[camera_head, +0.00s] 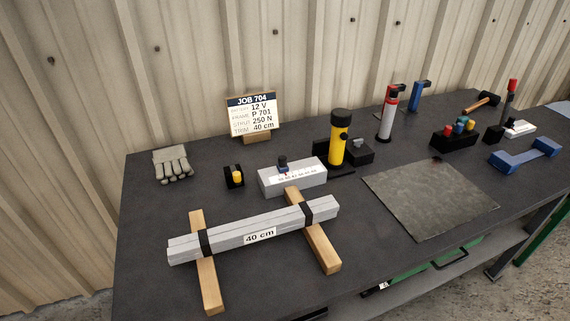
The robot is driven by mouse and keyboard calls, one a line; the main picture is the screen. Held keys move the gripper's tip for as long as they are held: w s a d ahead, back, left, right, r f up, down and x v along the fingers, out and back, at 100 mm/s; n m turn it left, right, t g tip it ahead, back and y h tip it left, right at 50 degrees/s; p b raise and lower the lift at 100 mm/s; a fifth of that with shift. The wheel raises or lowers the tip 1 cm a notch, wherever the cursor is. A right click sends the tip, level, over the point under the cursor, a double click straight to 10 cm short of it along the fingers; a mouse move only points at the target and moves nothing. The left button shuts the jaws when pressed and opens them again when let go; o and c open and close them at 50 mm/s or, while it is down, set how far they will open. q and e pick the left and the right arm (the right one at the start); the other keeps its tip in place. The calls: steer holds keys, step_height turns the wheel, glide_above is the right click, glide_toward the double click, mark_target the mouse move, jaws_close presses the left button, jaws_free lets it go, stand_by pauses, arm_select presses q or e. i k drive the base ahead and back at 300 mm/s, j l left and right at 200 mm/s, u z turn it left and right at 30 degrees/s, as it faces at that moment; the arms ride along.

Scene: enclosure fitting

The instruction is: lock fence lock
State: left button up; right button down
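A light grey block (293,177) with a white numbered scale strip on its front stands near the middle of the dark workbench. A small dark and blue piece (282,163) with a thin red mark below it sits on its left part; this may be the fence lock, but I cannot tell whether it is locked. A small black block with a yellow-orange top (236,175) stands just left of the grey block. Neither of my grippers is in view.
Grey bars (239,236) labelled 40 cm lie strapped across two wooden supports in front. A grey mat (430,195) lies bare at right. A blue bracket (524,154) is farther right.

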mark_target(237, 176)
steer(key=l+u, duration=0.7)
steer(key=u, duration=0.15)
steer(key=k+l+u, duration=0.15)
steer(key=l+u, duration=0.25)
steer(key=j, duration=0.1)
